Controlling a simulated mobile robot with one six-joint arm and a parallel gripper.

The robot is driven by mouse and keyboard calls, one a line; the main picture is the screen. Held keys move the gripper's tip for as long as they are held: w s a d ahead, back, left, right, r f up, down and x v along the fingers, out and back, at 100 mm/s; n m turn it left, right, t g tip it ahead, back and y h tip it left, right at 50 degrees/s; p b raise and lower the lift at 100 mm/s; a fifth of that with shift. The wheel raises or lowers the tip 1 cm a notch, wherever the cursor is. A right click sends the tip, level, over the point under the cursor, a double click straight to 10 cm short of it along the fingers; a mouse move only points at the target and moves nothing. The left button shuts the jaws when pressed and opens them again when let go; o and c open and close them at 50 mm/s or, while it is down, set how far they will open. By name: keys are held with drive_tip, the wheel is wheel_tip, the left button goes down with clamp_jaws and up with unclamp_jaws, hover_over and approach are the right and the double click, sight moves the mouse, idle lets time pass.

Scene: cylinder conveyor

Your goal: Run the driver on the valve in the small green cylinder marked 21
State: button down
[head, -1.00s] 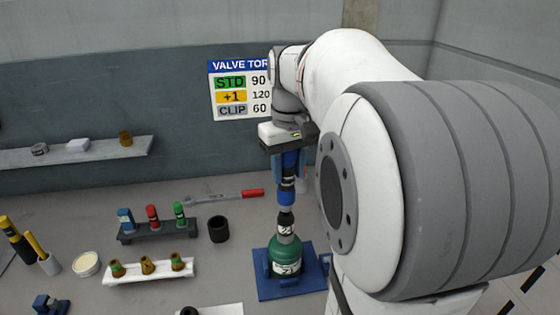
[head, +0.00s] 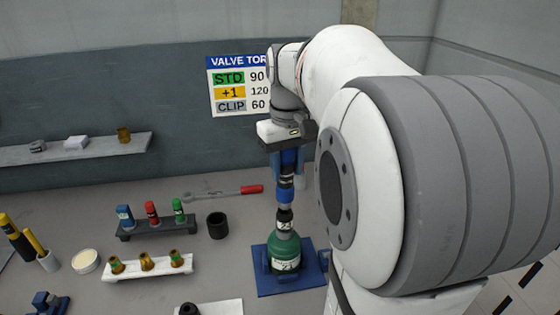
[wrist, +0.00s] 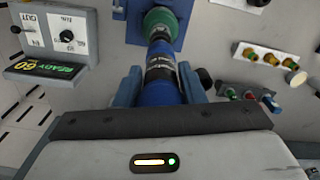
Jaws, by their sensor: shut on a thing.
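The small green cylinder (head: 286,252) stands upright in a blue holder (head: 262,286) on the bench, with a white label that seems to read 21. My gripper (head: 287,152) is above it, shut on the blue driver (head: 286,195), which points straight down. The driver's dark socket end (head: 284,218) meets the top of the cylinder and hides the valve. In the wrist view the driver (wrist: 160,80) runs between both fingers down to the green cylinder (wrist: 158,20). A box (wrist: 50,40) there has a knob and a display reading READY 60.
A rack with blue, red and green pieces (head: 155,228), a white tray of brass valves (head: 145,268) and a black cup (head: 217,225) stand left of the cylinder. A red-handled wrench (head: 225,193) lies behind. A wall sign (head: 238,85) lists STD 90, +1 120, CLIP 60.

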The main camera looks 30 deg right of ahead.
drive_tip(key=shift+f+b, duration=0.4)
drive_tip(key=shift+f, duration=0.15)
drive_tip(key=shift+r, duration=0.15)
drive_tip(key=shift+f, duration=0.3)
idle(1.2)
drive_tip(key=shift+r+p, duration=0.55)
drive_tip(key=shift+p, duration=1.05)
idle(2.0)
drive_tip(key=shift+r+p, duration=2.45)
drive_tip(key=shift+r, duration=0.65)
